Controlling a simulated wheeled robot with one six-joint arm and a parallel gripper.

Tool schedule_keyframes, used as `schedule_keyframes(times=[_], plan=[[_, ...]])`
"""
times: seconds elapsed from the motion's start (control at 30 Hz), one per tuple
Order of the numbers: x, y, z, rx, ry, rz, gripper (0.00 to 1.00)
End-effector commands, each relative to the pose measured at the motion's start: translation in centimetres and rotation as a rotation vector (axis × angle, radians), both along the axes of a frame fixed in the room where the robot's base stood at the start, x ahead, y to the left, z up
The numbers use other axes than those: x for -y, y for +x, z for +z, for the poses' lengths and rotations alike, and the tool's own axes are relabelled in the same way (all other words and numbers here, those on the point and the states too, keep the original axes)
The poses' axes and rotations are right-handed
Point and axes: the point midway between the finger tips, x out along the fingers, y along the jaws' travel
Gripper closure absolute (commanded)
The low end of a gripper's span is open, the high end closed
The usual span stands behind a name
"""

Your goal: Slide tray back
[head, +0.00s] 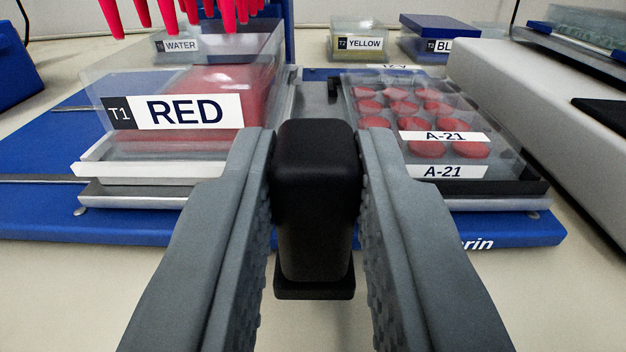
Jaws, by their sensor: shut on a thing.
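My gripper (316,150) is in the near middle of the head view, its two grey fingers closed on a black handle (314,215). The handle stands upright in front of the tray. The tray has a pale metal front edge (135,200) and lies over a blue base (110,228). On its left sits a clear tub of red liquid labelled T1 RED (200,85). On its right sits a clear well plate labelled A-21 (445,172), with several wells holding red. The fingers and handle hide the middle of the tray's front and where the handle joins it.
Red pipette tips (167,12) hang above the T1 tub at upper left. Tubs labelled WATER (180,45), YELLOW (360,43) and a blue one (438,30) stand behind. A grey-white device (540,110) flanks the right. The bench in front is clear.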

Motion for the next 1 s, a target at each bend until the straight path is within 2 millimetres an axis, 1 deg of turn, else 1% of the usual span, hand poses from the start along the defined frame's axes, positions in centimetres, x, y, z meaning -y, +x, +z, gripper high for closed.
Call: schedule_keyframes(times=[0.1,0.13,0.2,0.23,0.5,0.63,0.77,1.0], plan=[[0.2,0.0,-0.1,-0.001,0.001,-0.004,1.0],[0.2,0.0,-0.1,-0.001,0.001,-0.004,0.74],[0.2,0.0,-0.1,-0.001,0.001,-0.004,0.6],[0.2,0.0,-0.1,-0.001,0.001,-0.003,0.58],[0.1,0.0,0.0,0.0,0.0,-0.002,0.58],[0.1,-0.6,0.0,-0.001,0.0,-0.002,0.58],[0.1,-2.1,0.1,0.001,0.0,-0.002,0.58],[0.2,-5.8,0.1,0.001,0.0,-0.003,0.58]])
